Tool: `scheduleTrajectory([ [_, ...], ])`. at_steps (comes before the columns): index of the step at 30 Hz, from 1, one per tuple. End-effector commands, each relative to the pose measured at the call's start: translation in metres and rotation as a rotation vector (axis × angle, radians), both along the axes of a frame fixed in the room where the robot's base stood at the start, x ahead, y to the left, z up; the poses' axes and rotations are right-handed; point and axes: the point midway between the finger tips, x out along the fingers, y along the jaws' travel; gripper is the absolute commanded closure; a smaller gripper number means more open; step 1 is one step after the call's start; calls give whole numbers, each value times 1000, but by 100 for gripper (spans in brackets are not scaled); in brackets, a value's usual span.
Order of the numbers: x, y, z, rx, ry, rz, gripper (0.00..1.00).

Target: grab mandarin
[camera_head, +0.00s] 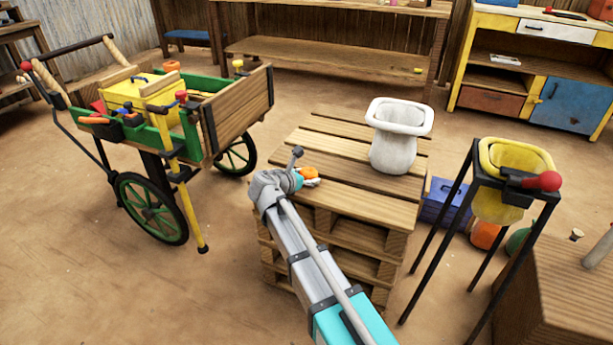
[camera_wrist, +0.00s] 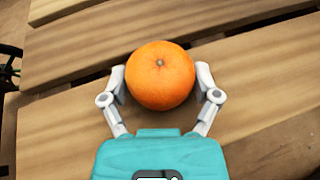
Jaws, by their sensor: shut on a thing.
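The mandarin (camera_wrist: 160,76) is a round orange fruit between the two fingers of my gripper (camera_wrist: 160,88) in the wrist view. The fingers touch it on its left and right sides. In the head view the mandarin (camera_head: 308,173) shows just beyond my gripper (camera_head: 304,179), over the left part of the wooden pallet stack (camera_head: 345,148). The planks lie close beneath it; I cannot tell whether it rests on them or is lifted.
A white sack-like container (camera_head: 393,160) stands at the pallet's back right. A yellow bucket (camera_head: 497,205) hangs in a black stand to the right. A green wooden cart (camera_head: 240,112) is at left. The pallet's middle is clear.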

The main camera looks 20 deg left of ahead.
Motion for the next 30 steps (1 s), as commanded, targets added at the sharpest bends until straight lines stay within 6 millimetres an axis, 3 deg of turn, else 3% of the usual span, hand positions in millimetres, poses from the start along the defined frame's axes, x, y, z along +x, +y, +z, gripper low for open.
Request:
scheduleTrajectory([
  [14,0,0,7,0,0,-1,70],
  [25,0,-1,36,0,0,-1,70],
  [30,-16,-9,56,0,0,0,70],
])
